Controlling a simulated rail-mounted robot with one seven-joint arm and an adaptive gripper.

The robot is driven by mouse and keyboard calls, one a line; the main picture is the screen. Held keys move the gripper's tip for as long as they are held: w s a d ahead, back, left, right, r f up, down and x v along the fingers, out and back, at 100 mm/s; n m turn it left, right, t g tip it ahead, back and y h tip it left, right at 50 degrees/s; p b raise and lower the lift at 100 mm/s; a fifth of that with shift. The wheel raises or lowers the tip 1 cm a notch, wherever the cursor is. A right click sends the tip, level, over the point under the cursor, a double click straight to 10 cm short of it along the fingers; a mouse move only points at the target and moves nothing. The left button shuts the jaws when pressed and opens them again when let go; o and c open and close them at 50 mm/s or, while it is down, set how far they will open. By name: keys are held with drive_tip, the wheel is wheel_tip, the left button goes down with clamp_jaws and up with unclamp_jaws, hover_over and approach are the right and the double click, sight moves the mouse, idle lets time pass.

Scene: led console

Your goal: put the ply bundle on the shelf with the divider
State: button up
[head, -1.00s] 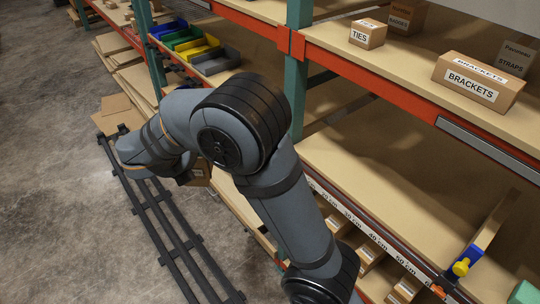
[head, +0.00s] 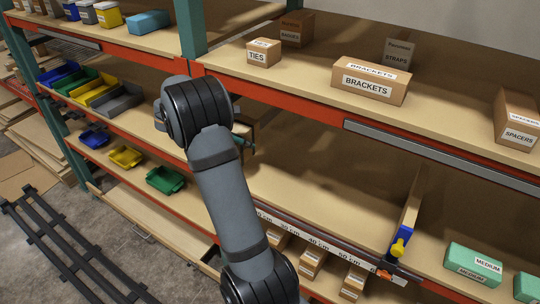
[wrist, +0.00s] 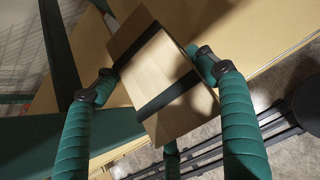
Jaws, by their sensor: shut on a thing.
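The ply bundle (wrist: 165,75) is a pale wooden block with dark straps around it, tilted in the wrist view. My gripper (wrist: 157,80) is shut on it, with green fingers on either side. In the head view my gripper (head: 243,141) is mostly hidden behind my arm, at the left end of the middle shelf's bay near the green upright. The shelf (head: 325,205) is a bare tan board with a centimetre scale on its front edge. The divider (head: 408,222) is an upright wooden panel with a blue clamp and yellow knob, at the shelf's right part.
The upper shelf holds boxes marked TIES (head: 263,54), BRACKETS (head: 370,84) and SPACERS (head: 517,125). An orange beam (head: 300,98) runs along its front. Green MEDIUM boxes (head: 473,262) stand right of the divider. The shelf left of the divider is free.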

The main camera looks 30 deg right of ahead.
drive_tip(key=x, duration=0.3)
drive_tip(key=s+p+x, duration=0.1)
drive_tip(key=x, duration=0.3)
drive_tip(key=d+x, duration=0.1)
drive_tip(key=x, duration=0.2)
drive_tip(key=shift+s+d+f, duration=0.2)
drive_tip(key=shift+s+f, duration=0.1)
drive_tip(key=shift+w+f, duration=0.1)
drive_tip(key=shift+f, duration=0.3)
drive_tip(key=shift+f, duration=0.2)
drive_tip(key=o, duration=1.9)
drive_tip(key=shift+c, duration=0.2)
